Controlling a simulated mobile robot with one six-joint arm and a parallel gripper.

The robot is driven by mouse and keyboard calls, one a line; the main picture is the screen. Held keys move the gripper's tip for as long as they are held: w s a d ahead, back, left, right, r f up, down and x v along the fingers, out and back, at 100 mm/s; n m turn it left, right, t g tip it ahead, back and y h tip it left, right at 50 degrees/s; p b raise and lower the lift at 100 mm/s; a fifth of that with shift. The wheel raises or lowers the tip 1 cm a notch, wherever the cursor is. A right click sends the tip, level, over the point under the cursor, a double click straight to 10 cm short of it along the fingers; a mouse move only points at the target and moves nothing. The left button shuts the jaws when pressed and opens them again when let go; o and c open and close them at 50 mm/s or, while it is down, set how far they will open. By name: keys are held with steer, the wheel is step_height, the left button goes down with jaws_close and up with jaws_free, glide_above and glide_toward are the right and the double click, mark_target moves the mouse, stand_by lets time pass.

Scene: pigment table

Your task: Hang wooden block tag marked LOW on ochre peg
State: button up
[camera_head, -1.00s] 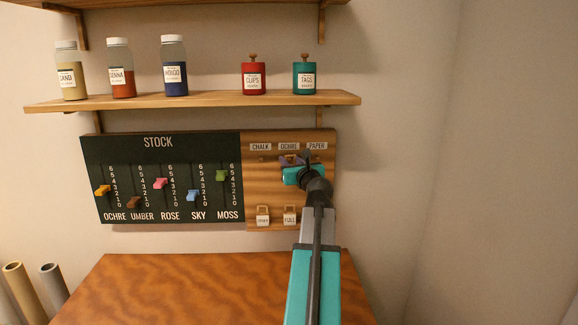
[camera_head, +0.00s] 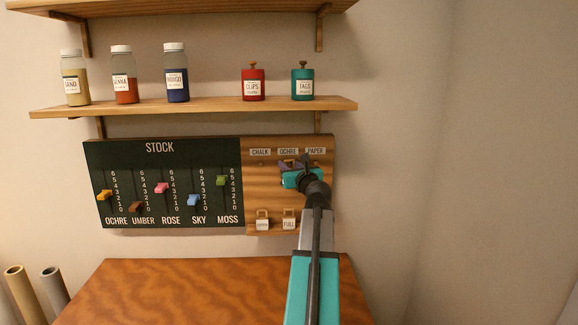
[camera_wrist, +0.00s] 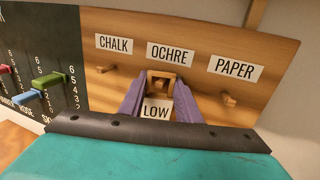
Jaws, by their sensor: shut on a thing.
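The wooden block tag marked LOW (camera_wrist: 156,110) is between the two purple fingers of my gripper (camera_wrist: 158,100) in the wrist view. Its wooden loop (camera_wrist: 161,76) stands up just below the OCHRE label (camera_wrist: 170,55). The ochre peg is hard to make out; something wooden shows inside the loop, and I cannot tell whether the loop is around the peg or in front of it. In the head view my gripper (camera_head: 291,168) is at the wooden panel under the OCHRE label, and the tag is hidden there.
The chalk peg (camera_wrist: 106,69) and paper peg (camera_wrist: 229,100) stand bare on either side. Two other tags (camera_head: 262,222) (camera_head: 289,221) hang low on the wooden panel (camera_head: 262,192). The STOCK board (camera_head: 160,165) with coloured sliders is to the left. A shelf (camera_head: 210,106) with jars is above.

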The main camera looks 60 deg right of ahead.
steer(key=shift+w+d+r, duration=0.3)
steer(key=shift+w+d, duration=0.05)
steer(key=shift+d, duration=0.05)
steer(key=o, duration=1.1)
steer(key=shift+s+a+f, duration=0.1)
steer(key=shift+a, duration=0.2)
